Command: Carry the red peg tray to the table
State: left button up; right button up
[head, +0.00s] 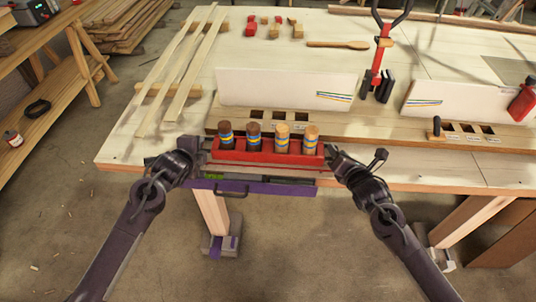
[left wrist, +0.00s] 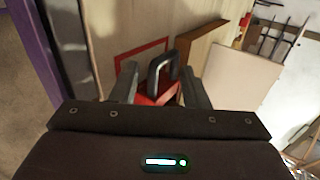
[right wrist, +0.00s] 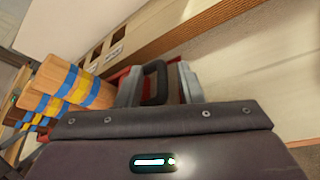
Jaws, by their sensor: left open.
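The red peg tray (head: 268,156) is at the table's front edge, holding a row of several upright pegs, two dark brown (head: 254,135) and two light (head: 282,138), with blue and yellow bands. My left gripper (head: 204,150) is at its left end, open, with the black end handle (left wrist: 162,72) between its fingers in the left wrist view. My right gripper (head: 333,153) is at the right end. In the right wrist view its fingers stand apart around the other black handle (right wrist: 155,82), with a gap beside it. The tray's underside is hidden.
A white board (head: 285,88) stands just behind the tray, with a wooden strip with square holes before it. A red-and-black tool (head: 378,62) stands to its right. A purple drawer (head: 255,189) hangs under the table edge. Pale laths (head: 185,70) lie at left.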

jog(key=shift+s, duration=0.1)
pick_arm(q)
jog(key=d+v, duration=0.1)
jog(key=v, duration=1)
jog(key=shift+s+a+r, duration=0.2)
jog(key=shift+s+a, duration=0.05)
jog(key=shift+a, duration=0.25)
pick_arm(e)
jog(key=v, duration=1.2)
jog(key=shift+r, duration=0.1)
